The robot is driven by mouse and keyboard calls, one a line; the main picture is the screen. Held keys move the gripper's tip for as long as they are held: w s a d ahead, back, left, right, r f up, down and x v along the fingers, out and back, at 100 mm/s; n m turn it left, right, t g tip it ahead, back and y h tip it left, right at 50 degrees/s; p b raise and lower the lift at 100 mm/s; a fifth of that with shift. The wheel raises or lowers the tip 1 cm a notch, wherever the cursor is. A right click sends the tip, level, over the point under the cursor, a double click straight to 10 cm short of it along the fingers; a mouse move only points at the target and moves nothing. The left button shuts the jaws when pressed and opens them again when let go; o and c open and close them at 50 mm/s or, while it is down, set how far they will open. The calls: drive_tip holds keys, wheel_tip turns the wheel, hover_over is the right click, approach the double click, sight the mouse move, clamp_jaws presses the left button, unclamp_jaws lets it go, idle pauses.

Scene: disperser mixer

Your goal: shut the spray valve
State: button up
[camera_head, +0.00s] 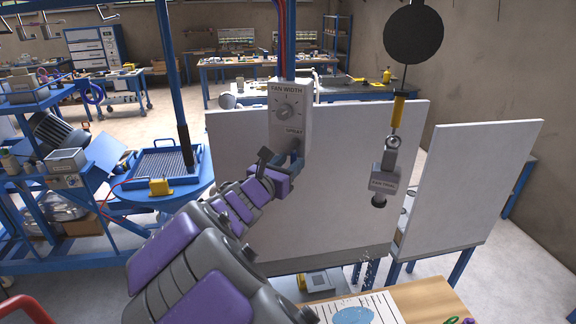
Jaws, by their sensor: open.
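A grey control box (291,112) on a blue post carries a round dial under the words FAN WIDTH. The word SPRAY is printed lower on its face. The spray valve at that lower part is mostly hidden behind my gripper, so I cannot tell its position. My gripper (279,157) is open, at the lower front of the box, just below the SPRAY label. I cannot tell whether its fingers touch the valve.
A large white panel (240,190) stands behind the box, and a second panel (465,190) stands to the right. A blue-framed bench (155,165) is at left. A wooden table (430,298) is at the front.

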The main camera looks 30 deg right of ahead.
drive_tip(key=shift+c, duration=0.2)
clamp_jaws()
